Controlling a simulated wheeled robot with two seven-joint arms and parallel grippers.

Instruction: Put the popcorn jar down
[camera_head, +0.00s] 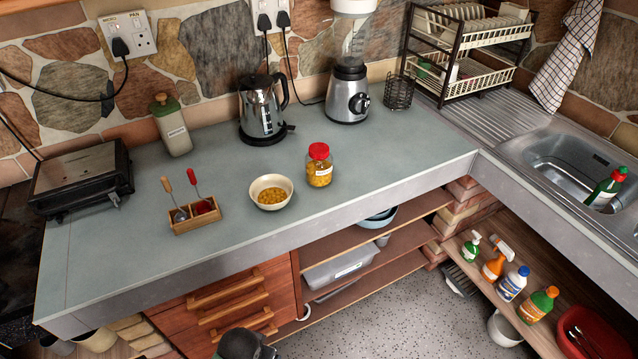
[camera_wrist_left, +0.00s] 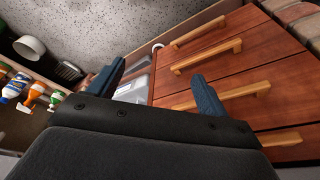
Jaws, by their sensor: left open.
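The popcorn jar (camera_head: 319,166) is a clear jar of yellow kernels with a red lid and a pale label. It stands upright on the grey-green worktop (camera_head: 240,230), right of a cream bowl (camera_head: 271,192) of popcorn kernels and apart from it. No gripper touches the jar. In the left wrist view my left gripper (camera_wrist_left: 157,70) is open, with nothing between its two dark fingers. It points at the wooden drawers below the worktop. The jar does not show in that view. My right gripper is in neither view.
A kettle (camera_head: 262,110) and a blender (camera_head: 348,92) stand behind the jar. A wooden utensil box (camera_head: 195,215) sits left of the bowl. The worktop's front edge and wooden drawers (camera_head: 235,305) lie below. Clear worktop lies right of the jar and before the bowl.

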